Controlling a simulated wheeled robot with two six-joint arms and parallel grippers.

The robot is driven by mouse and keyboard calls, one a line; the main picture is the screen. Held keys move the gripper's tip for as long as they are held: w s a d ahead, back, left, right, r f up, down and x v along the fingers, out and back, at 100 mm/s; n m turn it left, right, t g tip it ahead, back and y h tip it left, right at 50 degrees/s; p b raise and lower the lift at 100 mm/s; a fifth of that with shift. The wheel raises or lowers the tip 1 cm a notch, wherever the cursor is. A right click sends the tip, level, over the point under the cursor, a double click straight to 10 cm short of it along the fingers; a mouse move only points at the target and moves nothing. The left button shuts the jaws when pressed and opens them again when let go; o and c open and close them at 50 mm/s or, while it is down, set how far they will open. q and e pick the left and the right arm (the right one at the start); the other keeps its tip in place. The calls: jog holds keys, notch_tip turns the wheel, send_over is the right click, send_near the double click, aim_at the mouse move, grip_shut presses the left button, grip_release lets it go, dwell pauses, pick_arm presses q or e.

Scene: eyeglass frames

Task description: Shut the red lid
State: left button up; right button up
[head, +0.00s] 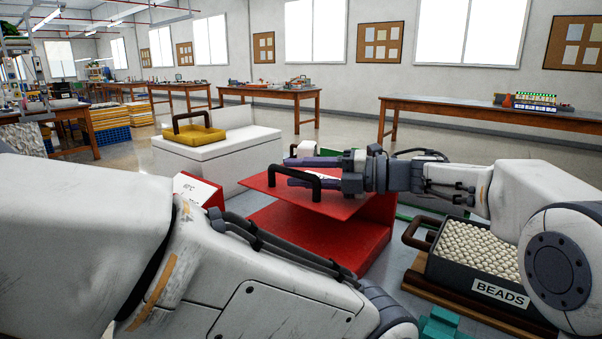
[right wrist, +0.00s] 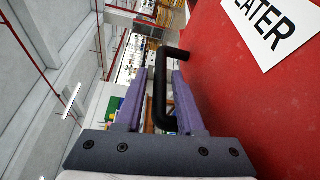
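The red lid (head: 335,205) is raised on its red box (head: 345,240), with a dark gap between them at the front. A black bar handle (head: 318,192) stands on the lid. My right gripper (head: 288,172) reaches in from the right above the lid, its purple fingers either side of the handle. In the right wrist view the black handle (right wrist: 159,95) passes between the open fingers, with space visible beside it. The red lid (right wrist: 250,110) there carries a white label ending in "EATER". My left arm crosses the foreground; its gripper is not in view.
A white box (head: 215,158) with a yellow handled lid (head: 193,136) stands behind, left. A dark tray of beads (head: 500,291) lies right, under my right arm. A teal object (head: 445,325) sits at the bottom edge. Tables stand farther back, with open floor before them.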

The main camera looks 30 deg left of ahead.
dwell(0.3)
jog(key=p+v, duration=0.1)
jog(key=v, duration=0.9)
jog(key=shift+d, duration=0.25)
